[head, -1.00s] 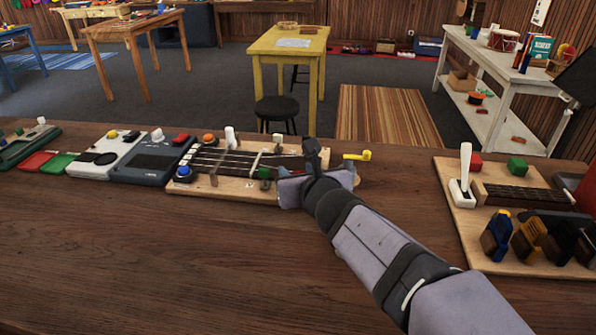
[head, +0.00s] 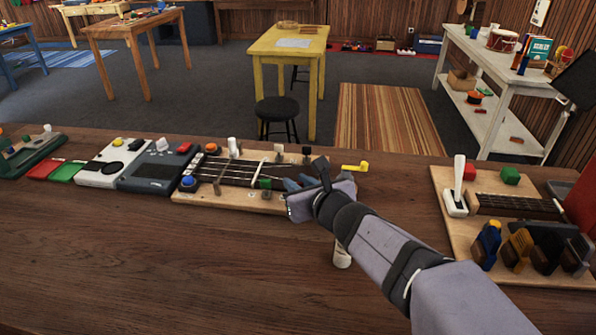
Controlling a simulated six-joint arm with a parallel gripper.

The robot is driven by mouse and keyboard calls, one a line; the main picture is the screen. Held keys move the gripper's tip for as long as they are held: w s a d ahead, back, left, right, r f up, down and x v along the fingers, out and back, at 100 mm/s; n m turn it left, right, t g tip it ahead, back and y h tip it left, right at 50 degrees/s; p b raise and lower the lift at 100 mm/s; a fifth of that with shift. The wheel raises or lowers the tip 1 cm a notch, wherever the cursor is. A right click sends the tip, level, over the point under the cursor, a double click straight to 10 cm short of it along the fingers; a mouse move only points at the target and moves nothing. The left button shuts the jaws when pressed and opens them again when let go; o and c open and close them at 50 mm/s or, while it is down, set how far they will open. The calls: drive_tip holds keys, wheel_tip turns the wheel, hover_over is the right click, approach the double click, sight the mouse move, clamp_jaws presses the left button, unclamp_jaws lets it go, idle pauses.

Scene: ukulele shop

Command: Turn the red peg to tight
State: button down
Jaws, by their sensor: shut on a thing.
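A wooden board with dark strings (head: 235,200) lies on the workbench, with coloured pegs and knobs along its edges. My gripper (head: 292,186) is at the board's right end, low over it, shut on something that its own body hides. I cannot see a red peg on this board; the gripper and wrist cover that part. A yellow peg (head: 354,168) sticks out just beyond the gripper. A green block (head: 265,183) is just left of the gripper. A blue knob (head: 188,182) is at the board's left end.
A second board (head: 465,240) at the right carries a white lever (head: 458,185) and several dark clips. A grey box (head: 152,170) stands left of the strung board. The front of the workbench (head: 150,270) is clear. A pale object (head: 342,255) shows under my arm.

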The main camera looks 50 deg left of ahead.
drive_tip(key=n+g+p, duration=0.2)
drive_tip(key=p, duration=0.2)
drive_tip(key=r+n+g+p, duration=0.1)
drive_tip(key=n+g+p, duration=0.1)
drive_tip(key=p, duration=0.1)
drive_tip(key=shift+w+p, duration=0.15)
drive_tip(key=shift+p, duration=0.25)
drive_tip(key=n+g+p, duration=0.2)
drive_tip(key=g, duration=0.1)
drive_tip(key=n+g+p, duration=0.1)
drive_tip(key=shift+f+n+g+h, duration=0.25)
drive_tip(key=shift+n+g+h, duration=0.05)
drive_tip(key=shift+g+h, duration=0.1)
drive_tip(key=shift+p, duration=0.3)
drive_tip(key=c, duration=1.6)
unclamp_jaws()
drive_tip(key=shift+f, duration=0.15)
drive_tip(key=shift+o, duration=0.2)
drive_tip(key=shift+d, duration=0.1)
drive_tip(key=shift+b+v, duration=1.3)
drive_tip(key=shift+v, duration=2.25)
